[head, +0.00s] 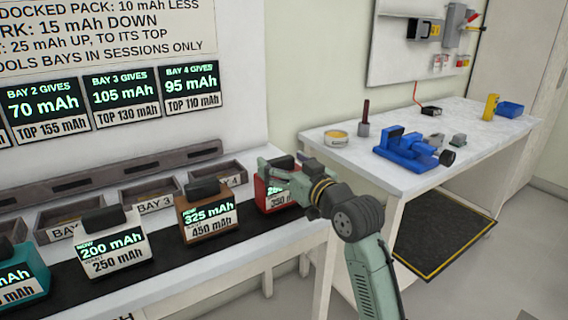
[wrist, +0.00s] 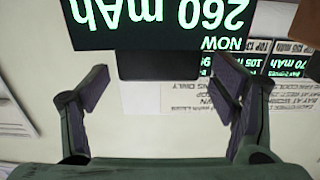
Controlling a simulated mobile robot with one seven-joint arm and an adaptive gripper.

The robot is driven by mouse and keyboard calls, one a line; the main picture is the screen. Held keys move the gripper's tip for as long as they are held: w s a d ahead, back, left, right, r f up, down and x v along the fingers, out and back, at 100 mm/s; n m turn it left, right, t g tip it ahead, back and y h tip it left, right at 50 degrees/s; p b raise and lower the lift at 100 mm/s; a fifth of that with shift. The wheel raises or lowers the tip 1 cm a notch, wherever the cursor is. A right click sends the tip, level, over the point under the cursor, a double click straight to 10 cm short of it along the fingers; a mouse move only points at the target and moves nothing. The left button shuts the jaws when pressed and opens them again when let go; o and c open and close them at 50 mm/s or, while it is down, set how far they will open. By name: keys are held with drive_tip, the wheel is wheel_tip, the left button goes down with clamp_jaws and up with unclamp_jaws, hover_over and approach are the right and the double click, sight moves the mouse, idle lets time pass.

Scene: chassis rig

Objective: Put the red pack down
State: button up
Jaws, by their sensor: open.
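The red pack (head: 264,197) sits upright at the right end of the black strip on the bench, partly hidden behind my gripper. In the wrist view its display (wrist: 160,22) shows upside down and reads 260 mAh. Its dark handle (wrist: 158,66) shows below the display, between the lines of my two fingers, with a gap on each side. My gripper (wrist: 160,92) is open and empty. In the head view my gripper (head: 285,172) is at the top of the red pack; its fingertips are hard to make out.
A brown pack (head: 207,215), a white pack (head: 113,245) and a teal pack (head: 22,275) stand in a row left of the red pack. Bay trays (head: 150,198) line the back. A side table (head: 350,160) holds a blue vise (head: 408,148).

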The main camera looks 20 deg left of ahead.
drive_tip(key=shift+r, duration=0.25)
drive_tip(key=b+v, duration=0.3)
drive_tip(key=v, duration=0.9)
drive_tip(key=shift+s+f, duration=0.1)
